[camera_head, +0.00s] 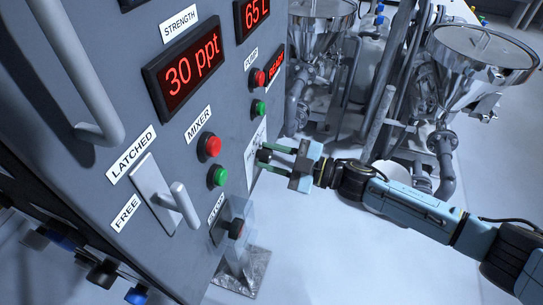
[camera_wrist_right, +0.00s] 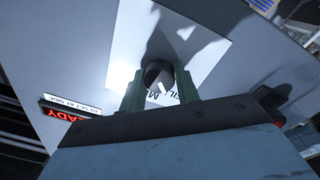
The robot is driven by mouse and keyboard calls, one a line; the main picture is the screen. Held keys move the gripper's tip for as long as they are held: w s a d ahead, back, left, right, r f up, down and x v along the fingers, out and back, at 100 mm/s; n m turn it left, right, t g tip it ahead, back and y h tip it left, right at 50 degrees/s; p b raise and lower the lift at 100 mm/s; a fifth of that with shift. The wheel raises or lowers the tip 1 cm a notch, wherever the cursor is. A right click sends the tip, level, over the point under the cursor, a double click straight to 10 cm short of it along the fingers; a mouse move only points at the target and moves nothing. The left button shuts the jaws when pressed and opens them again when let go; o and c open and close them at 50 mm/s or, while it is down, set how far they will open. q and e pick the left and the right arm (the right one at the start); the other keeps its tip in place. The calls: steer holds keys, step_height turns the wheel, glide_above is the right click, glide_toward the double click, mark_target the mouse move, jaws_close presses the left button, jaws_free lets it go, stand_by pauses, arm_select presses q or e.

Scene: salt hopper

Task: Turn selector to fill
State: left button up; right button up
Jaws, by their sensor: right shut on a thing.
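The selector (camera_head: 263,154) is a dark round knob on a white label plate (camera_head: 256,136) on the side of the grey cabinet. My right gripper (camera_head: 279,155) is at the knob, reaching in from the right. In the right wrist view the knob (camera_wrist_right: 157,73) sits between the two green fingers of my right gripper (camera_wrist_right: 160,88), which is shut on it. A pale pointer mark shows on the knob. The plate's lettering is partly hidden, so I cannot tell which position it points to. My left gripper is not in view.
The cabinet carries a latch handle (camera_head: 179,202), red and green mixer buttons (camera_head: 213,160), pump buttons (camera_head: 258,90) and a clear-covered button (camera_head: 236,229). Red displays (camera_head: 184,65) are lit. Steel hoppers (camera_head: 474,50) and pipes stand behind. The floor (camera_head: 330,240) below my right arm is clear.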

stand_by(0.5)
steer(key=o, duration=1)
steer(key=shift+c, duration=0.2)
steer(key=shift+d, duration=0.1)
steer(key=v, duration=1.3)
steer(key=shift+d, duration=0.1)
